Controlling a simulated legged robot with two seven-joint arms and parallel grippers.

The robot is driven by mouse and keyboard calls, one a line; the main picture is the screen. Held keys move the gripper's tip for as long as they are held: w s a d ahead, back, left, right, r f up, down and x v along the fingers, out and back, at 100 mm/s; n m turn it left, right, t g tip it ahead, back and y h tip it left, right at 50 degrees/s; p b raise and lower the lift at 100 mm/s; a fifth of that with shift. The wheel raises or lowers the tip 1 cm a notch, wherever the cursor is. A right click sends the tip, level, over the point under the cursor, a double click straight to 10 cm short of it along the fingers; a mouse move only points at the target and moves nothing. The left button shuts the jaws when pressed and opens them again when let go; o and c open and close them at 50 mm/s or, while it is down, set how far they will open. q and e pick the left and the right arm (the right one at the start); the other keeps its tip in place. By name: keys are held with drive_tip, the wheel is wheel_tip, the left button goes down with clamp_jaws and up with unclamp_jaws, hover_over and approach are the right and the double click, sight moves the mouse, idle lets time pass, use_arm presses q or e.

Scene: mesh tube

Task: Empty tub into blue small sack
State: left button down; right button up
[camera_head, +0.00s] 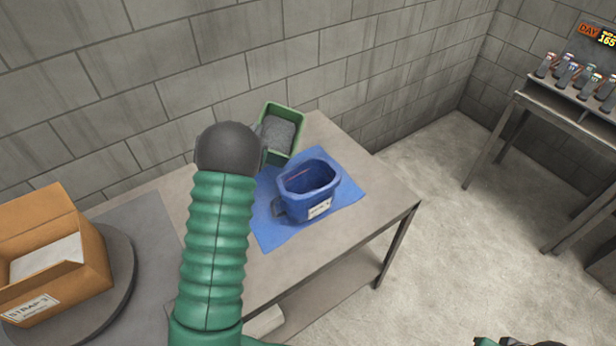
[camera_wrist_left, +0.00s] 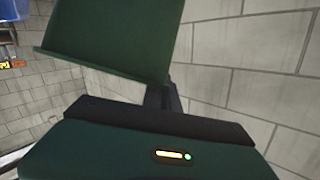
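The green tub (camera_head: 298,119) holds grey granular material and is at the back of the table, beyond the blue sack. My left gripper (camera_head: 264,143) is at its left side, partly hidden behind my dark wrist. In the left wrist view the tub (camera_wrist_left: 110,38) fills the upper left, and the fingers (camera_wrist_left: 163,95) meet its edge and appear shut on it. The small blue sack (camera_head: 318,191) stands upright with its mouth open on a blue mat, a white label on its front. Only a green and dark bit of my right arm shows at the bottom right edge.
The blue mat (camera_head: 272,232) lies on the grey table (camera_head: 375,222). A cardboard box (camera_head: 85,270) stands on a round dark plate (camera_head: 122,275) at left. A block wall (camera_head: 150,85) runs close behind the table. A rack of several small containers (camera_head: 566,75) stands at far right.

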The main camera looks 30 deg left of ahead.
use_arm(q)
drive_tip(key=d+r+m+t+y, duration=0.1)
drive_tip(key=d+r+m, duration=0.1)
drive_tip(key=d+r, duration=0.2)
drive_tip(key=shift+s+d+r+m+p, duration=0.2)
drive_tip(key=shift+s+r+m+p, duration=0.15)
drive_tip(key=shift+r, duration=0.3)
idle(0.7)
drive_tip(key=shift+s+d+m+t+b, duration=0.1)
drive_tip(key=shift+d+m+t+b, duration=0.55)
drive_tip(key=shift+d, duration=0.15)
drive_tip(key=shift+s+d+r+m+t, duration=0.1)
drive_tip(key=shift+d+r+m+t, duration=0.5)
drive_tip(key=shift+d+m, duration=0.2)
drive_tip(key=shift+d+f+m+b, duration=0.1)
drive_tip(key=shift+d+m+b, duration=0.15)
drive_tip(key=shift+b, duration=0.3)
drive_tip(key=shift+s+d+f+m+t+b, duration=0.1)
drive_tip(key=shift+d+f+m+t+b, duration=0.1)
drive_tip(key=shift+d+m+t+b, duration=0.35)
